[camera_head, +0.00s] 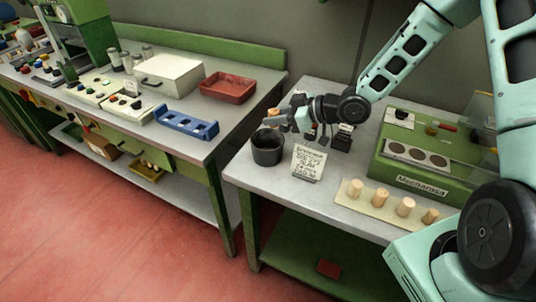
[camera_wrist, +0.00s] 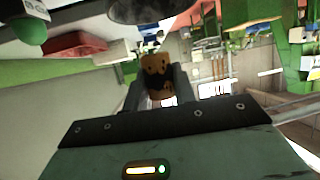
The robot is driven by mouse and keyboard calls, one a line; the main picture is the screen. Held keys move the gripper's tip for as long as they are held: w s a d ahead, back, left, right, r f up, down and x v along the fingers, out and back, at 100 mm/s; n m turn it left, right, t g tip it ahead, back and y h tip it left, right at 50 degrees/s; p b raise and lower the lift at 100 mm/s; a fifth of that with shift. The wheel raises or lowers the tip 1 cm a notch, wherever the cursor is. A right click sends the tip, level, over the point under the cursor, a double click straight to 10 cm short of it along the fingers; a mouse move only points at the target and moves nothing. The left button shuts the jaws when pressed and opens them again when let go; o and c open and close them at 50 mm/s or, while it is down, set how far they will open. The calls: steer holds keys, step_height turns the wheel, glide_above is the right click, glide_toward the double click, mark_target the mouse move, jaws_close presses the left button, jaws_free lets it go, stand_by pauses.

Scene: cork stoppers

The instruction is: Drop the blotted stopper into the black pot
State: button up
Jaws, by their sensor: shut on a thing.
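My gripper (camera_head: 272,118) is shut on the blotted stopper (camera_wrist: 156,75), a brown cork with dark blotches that sits between the two fingers in the wrist view. In the head view the stopper (camera_head: 273,112) shows as a small tan shape at the fingertips. The black pot (camera_head: 267,148) stands on the right bench near its left end, with its mouth up. My gripper and the stopper are above the pot's rim, apart from it. The inside bottom of the pot is hidden.
A printed sign (camera_head: 308,163) stands just right of the pot. A pale board (camera_head: 379,212) carries several plain corks. A green machine (camera_head: 428,155) stands behind it. The left bench holds a blue rack (camera_head: 186,122) and a red tray (camera_head: 228,88).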

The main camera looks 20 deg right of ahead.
steer(key=shift+f, duration=0.6)
steer(key=o, duration=1)
steer(key=shift+d+r, duration=0.1)
steer(key=v, duration=1.7)
steer(key=shift+s+b, duration=0.15)
steer(key=shift+b, duration=0.25)
